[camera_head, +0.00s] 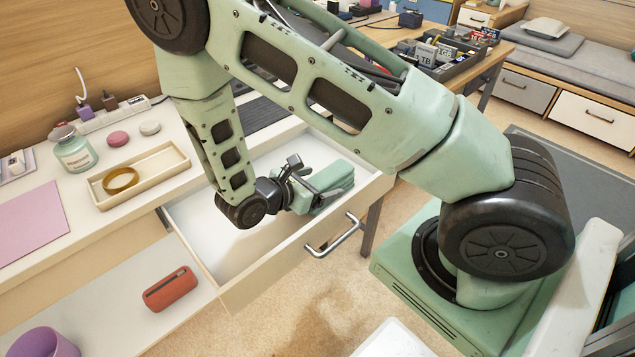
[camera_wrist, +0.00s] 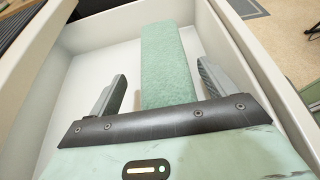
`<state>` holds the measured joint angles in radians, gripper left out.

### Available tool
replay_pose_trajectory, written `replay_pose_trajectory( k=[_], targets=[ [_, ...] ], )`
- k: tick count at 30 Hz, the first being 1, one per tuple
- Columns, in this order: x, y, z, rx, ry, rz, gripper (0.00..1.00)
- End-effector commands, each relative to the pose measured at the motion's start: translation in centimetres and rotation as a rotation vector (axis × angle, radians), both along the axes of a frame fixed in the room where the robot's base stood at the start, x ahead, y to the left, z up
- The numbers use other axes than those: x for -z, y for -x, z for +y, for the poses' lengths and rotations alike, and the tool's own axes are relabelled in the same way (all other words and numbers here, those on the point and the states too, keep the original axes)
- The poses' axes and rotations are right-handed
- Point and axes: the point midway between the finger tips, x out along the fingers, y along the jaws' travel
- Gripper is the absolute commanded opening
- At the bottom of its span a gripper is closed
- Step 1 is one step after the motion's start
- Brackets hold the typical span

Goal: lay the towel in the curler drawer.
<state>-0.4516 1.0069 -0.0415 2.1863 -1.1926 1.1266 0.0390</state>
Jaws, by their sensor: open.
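The pale green folded towel (camera_head: 338,174) is inside the open drawer (camera_head: 280,262), toward its right end in the head view. In the wrist view the towel (camera_wrist: 168,65) runs lengthwise away from me over the white drawer floor (camera_wrist: 85,85). My gripper (camera_wrist: 162,72) is open, low inside the drawer, with one finger on each side of the towel. A gap shows between each finger and the towel. The towel's near end is hidden behind my gripper body. In the head view my gripper (camera_head: 312,178) is partly covered by my wrist. No curler shows in the drawer.
The drawer's handle (camera_head: 336,236) faces the open floor. Left of the drawer, the desk holds a cream tray (camera_head: 140,172) with a yellow ring, and a green jar (camera_head: 75,152). The drawer's left part looks empty.

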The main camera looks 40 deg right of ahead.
Motion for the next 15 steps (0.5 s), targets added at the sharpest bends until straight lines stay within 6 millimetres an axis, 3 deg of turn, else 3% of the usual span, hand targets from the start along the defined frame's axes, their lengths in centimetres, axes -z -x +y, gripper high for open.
replay_pose_trajectory(
  k=[5,15],
  targets=[
    [-0.8,0.0,1.1,-0.002,0.000,-0.002,0.83],
    [-3.5,0.2,7.6,-0.004,-0.002,-0.004,0.83]
  ],
)
